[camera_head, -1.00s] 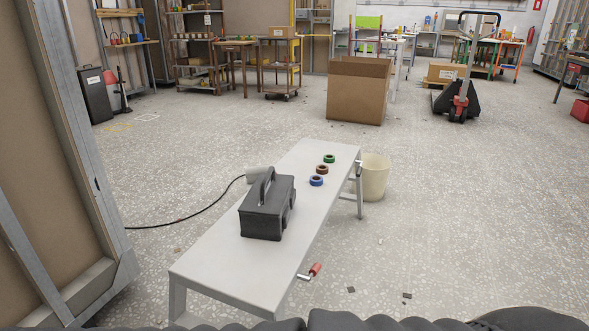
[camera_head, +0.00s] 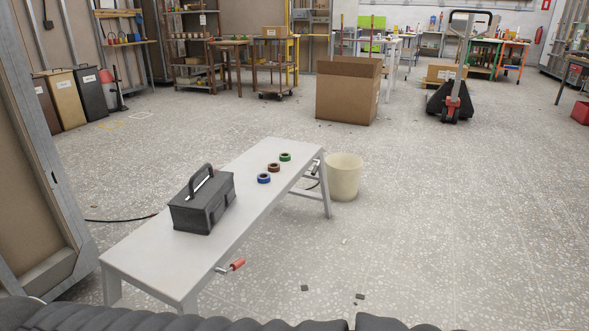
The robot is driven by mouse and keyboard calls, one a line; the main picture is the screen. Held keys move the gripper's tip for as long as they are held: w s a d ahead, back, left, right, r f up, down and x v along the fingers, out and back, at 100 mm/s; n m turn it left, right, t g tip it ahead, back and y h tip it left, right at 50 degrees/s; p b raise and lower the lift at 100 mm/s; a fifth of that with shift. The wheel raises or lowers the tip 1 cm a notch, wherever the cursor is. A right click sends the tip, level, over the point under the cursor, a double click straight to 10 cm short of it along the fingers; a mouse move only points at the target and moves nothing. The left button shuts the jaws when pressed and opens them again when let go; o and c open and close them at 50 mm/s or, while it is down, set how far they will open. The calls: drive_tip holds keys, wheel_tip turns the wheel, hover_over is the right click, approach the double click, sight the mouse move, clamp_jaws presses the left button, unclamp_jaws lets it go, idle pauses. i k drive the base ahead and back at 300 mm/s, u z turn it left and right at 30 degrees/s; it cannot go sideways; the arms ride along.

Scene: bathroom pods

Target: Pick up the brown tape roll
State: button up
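The brown tape roll (camera_head: 274,167) lies flat on the long grey bench (camera_head: 150,257), towards its far end. A green tape roll (camera_head: 285,157) lies just beyond it and a blue tape roll (camera_head: 264,178) just nearer, so it sits between the two in a row. A dark toolbox (camera_head: 203,199) with a raised handle stands on the bench to the left and nearer. My gripper is not in view. Dark ribbed parts along the bottom edge look like mine.
A cream bucket (camera_head: 344,177) stands on the floor by the bench's far end. A red-handled roller (camera_head: 237,265) sticks out from the bench's right side. A wall frame (camera_head: 45,190) rises at the left. The floor right of the bench is mostly clear, with small dark scraps.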

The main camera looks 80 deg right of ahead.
sight(274, 167)
drive_tip(key=z, duration=4.25)
drive_tip(key=k, duration=1.2)
drive_tip(key=u, duration=1.2)
drive_tip(key=k, duration=0.6)
drive_tip(key=z, duration=0.65)
drive_tip(key=i, duration=1)
drive_tip(key=z, duration=0.55)
drive_tip(key=i, duration=1.65)
drive_tip(key=u, duration=0.25)
